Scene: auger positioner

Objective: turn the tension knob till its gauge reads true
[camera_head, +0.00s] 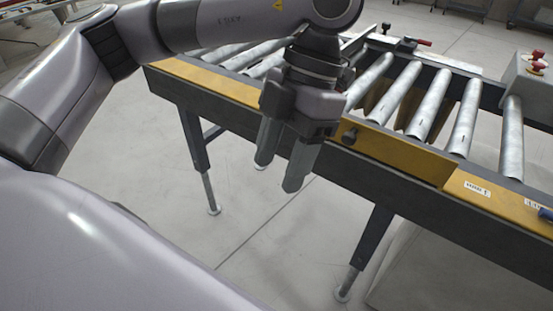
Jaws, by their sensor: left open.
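My left gripper (279,170) hangs pointing down in front of the conveyor's near side rail. Its two grey fingers are apart and nothing shows between them. A small dark round knob (350,136) sits on the yellow side rail just right of the gripper, apart from the fingers in the picture. I cannot tell whether it is the tension knob. A blue part (545,213) shows at the right edge, partly cut off. No gauge face can be made out. My right gripper is not in view.
The roller conveyor (400,158) runs from upper left to lower right on dark legs (372,237). A grey box with red buttons (528,75) stands at the right. A red-handled clamp (412,43) sits on the far rail. Open floor lies below the gripper.

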